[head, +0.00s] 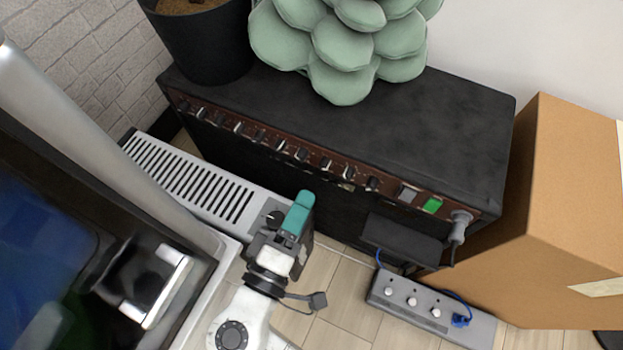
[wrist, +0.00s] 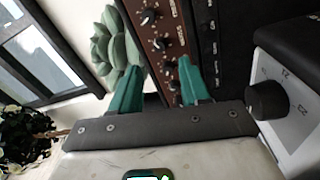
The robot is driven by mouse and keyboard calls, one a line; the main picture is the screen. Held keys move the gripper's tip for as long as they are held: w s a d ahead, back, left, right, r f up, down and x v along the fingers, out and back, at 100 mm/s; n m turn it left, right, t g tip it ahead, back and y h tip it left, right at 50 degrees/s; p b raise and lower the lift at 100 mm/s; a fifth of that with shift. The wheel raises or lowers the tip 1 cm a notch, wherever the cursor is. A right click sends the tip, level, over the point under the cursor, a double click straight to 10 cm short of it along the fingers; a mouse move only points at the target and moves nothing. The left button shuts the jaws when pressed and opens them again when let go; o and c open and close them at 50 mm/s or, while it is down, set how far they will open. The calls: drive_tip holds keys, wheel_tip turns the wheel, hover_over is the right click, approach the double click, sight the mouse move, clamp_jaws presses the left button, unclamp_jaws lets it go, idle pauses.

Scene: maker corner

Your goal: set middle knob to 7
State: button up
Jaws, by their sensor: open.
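A row of small black knobs (head: 279,146) runs along the brown front panel of a black amplifier (head: 430,120). The labels are too small to read, so I cannot tell which knob is the middle one or where it points. Several knobs show closer in the wrist view (wrist: 160,44), with pale marks around them. My gripper (head: 299,202) has teal fingers and is in front of the amplifier, below the panel in the head view. In the wrist view my gripper (wrist: 156,73) is open and empty, its fingers apart, one overlapping the panel.
A white slotted heater (head: 190,180) with a black dial (wrist: 267,100) stands beside my gripper. A grey box (head: 470,327) with three knobs and a blue cable lies on the floor. A cardboard box (head: 570,190) stands right.

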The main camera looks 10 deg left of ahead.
drive_tip(key=shift+p+v, duration=0.35)
drive_tip(key=shift+v, duration=1.6)
drive_tip(key=shift+f, duration=0.1)
